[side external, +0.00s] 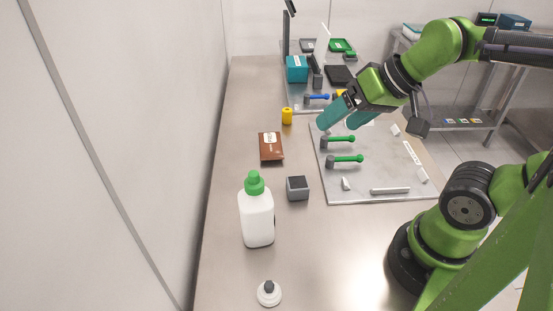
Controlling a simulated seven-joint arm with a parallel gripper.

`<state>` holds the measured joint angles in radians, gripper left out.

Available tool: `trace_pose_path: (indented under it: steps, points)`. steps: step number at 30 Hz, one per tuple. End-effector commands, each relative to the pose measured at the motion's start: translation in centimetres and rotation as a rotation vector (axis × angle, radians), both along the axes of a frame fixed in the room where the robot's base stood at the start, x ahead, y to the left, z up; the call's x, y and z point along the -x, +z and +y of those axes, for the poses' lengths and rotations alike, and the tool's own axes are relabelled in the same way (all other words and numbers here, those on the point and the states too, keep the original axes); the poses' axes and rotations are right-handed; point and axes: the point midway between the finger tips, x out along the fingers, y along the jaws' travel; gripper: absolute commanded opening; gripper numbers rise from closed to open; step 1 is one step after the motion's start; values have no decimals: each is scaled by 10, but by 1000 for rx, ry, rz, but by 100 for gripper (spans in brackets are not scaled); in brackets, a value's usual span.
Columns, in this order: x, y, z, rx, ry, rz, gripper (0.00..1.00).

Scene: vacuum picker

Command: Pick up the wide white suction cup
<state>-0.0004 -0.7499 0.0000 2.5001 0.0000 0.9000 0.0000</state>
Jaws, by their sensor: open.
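A round white piece with a dark stub on top, which looks like the wide white suction cup (269,293), sits upright on the metal table at the near edge of the picture. My gripper (338,123) has two teal fingers pointing down and to the left. It is open, with nothing visible between the fingers. It hangs over the far part of the grey tray, well away from the white cup. What lies directly behind the fingers is hidden.
A white bottle with a green cap (257,217) stands behind the cup. A grey block (297,188), a brown packet (271,147) and a yellow piece (287,116) lie farther back. The grey tray (375,165) holds green-handled tools and small white parts. The table around the cup is clear.

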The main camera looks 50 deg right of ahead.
Motion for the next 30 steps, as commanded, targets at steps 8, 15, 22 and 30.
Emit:
trace_pose_path:
  steps: [8, 15, 22, 30]
  points:
    - [-5, -23, 62, 40, 244, 147, 76]
    - [10, -58, 173, 127, 362, 452, 76]
    - [33, -79, 235, 207, 170, 609, 76]
    - [30, -79, 232, 171, -31, 632, 76]
